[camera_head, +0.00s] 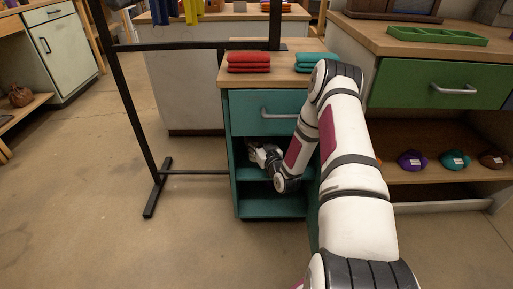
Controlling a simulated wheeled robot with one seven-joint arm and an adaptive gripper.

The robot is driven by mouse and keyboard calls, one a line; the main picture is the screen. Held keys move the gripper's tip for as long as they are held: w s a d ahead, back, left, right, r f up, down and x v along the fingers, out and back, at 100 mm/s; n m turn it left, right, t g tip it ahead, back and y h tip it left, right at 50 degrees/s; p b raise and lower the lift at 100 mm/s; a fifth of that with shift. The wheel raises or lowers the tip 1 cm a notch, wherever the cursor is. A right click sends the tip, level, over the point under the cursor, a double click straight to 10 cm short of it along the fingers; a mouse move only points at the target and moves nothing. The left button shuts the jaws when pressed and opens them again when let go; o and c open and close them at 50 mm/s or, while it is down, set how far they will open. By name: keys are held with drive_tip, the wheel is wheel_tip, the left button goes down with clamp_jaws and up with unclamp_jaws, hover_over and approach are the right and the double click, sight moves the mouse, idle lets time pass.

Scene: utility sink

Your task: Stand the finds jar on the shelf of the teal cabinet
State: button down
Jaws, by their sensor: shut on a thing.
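The teal cabinet (233,180) stands in the middle, with a closed drawer (258,104) on top and open compartments below. Its shelf (250,187) shows under the upper opening. My arm reaches down from the right, and my gripper (256,150) is inside the upper opening, above the shelf and below the drawer. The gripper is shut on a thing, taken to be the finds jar. The jar itself cannot be made out in the shadow behind the fingers and wrist, so its tilt and any contact with the shelf cannot be told.
Folded red cloths (249,62) and teal cloths (316,61) lie on the cabinet top. A black metal rack (138,110) stands close on the left. A green-drawer counter (420,85) with a green tray (437,35) is on the right. The floor at front left is clear.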

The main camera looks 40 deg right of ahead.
wheel_tip(320, 180, down, 2)
drive_tip(key=shift+f+b, duration=0.15)
drive_tip(key=shift+b, duration=0.25)
drive_tip(key=shift+w+d+f+b, duration=0.1)
drive_tip(key=shift+w+f+b, duration=0.05)
drive_tip(key=shift+f+b, duration=0.3)
drive_tip(key=c, duration=0.7)
unclamp_jaws()
drive_tip(key=shift+c, duration=0.2)
drive_tip(key=shift+s+r, duration=0.1)
drive_tip(key=shift+s, duration=0.15)
drive_tip(key=s+a+p, duration=0.2)
drive_tip(key=s+p, duration=0.2)
drive_tip(key=s, duration=0.7)
drive_tip(key=shift+s, duration=0.2)
drive_tip(key=shift+a, duration=0.1)
